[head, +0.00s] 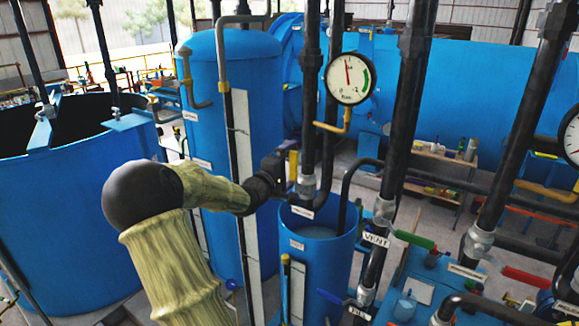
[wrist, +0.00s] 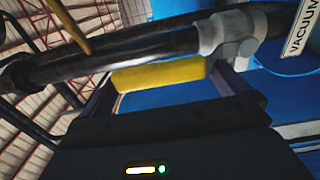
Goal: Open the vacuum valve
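The vacuum valve shows in the wrist view as a grey fitting (wrist: 228,35) on a black pipe, with a white VACUUM label (wrist: 302,30) beside it. Its yellow handle (wrist: 158,75) lies across the gap between my gripper's fingers (wrist: 165,84). The fingers are apart, one near each end of the handle; whether either touches it I cannot tell. In the head view the yellow handle (head: 293,165) stands upright, just right of my gripper (head: 281,174). The valve fitting (head: 307,187) is right of the handle, above a small blue tank.
The small open blue tank (head: 318,250) stands below my gripper. A round gauge (head: 349,78) hangs above right. Vertical black pipes (head: 398,110) crowd the right side, with a green VENT handle (head: 413,239) and a red handle (head: 525,277). A tall blue tank (head: 270,90) is behind.

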